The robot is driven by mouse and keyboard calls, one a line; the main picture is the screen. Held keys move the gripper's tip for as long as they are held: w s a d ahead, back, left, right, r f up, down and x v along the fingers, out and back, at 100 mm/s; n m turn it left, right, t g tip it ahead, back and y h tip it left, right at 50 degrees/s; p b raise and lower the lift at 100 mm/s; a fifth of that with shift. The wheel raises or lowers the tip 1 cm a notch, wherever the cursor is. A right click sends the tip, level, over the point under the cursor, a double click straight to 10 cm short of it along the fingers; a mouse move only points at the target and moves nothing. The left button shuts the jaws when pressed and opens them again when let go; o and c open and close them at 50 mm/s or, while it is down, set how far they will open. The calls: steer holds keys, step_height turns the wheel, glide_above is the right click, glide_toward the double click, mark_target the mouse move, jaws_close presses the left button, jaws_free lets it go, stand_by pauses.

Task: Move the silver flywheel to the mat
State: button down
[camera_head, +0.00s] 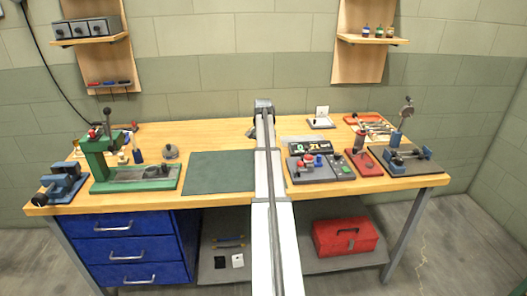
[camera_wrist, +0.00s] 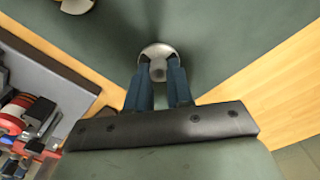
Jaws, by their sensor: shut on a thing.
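My gripper (camera_wrist: 158,76) is shut on the silver flywheel (camera_wrist: 157,52), a small round pale metal piece between its blue fingertips in the wrist view. The dark green mat (camera_head: 215,172) lies on the middle of the bench. It shows as the green surface (camera_wrist: 230,40) behind the flywheel in the wrist view. The flywheel appears over the mat, with dark shadows around it. I cannot tell whether it touches the mat. In the head view my arm hides the fingertips and the flywheel.
A grey knobbed piece (camera_head: 170,153) stands left of the mat. A control panel (camera_head: 318,167) is right of my arm. A green press (camera_head: 120,165) and blue vise (camera_head: 62,183) stand at left. A red-based tool (camera_head: 362,158) and dark fixture (camera_head: 405,162) are at right.

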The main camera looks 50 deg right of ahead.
steer(key=shift+f, duration=0.1)
steer(key=c, duration=1)
jaws_free()
step_height(320, 180, up, 12)
steer(key=shift+a, duration=0.15)
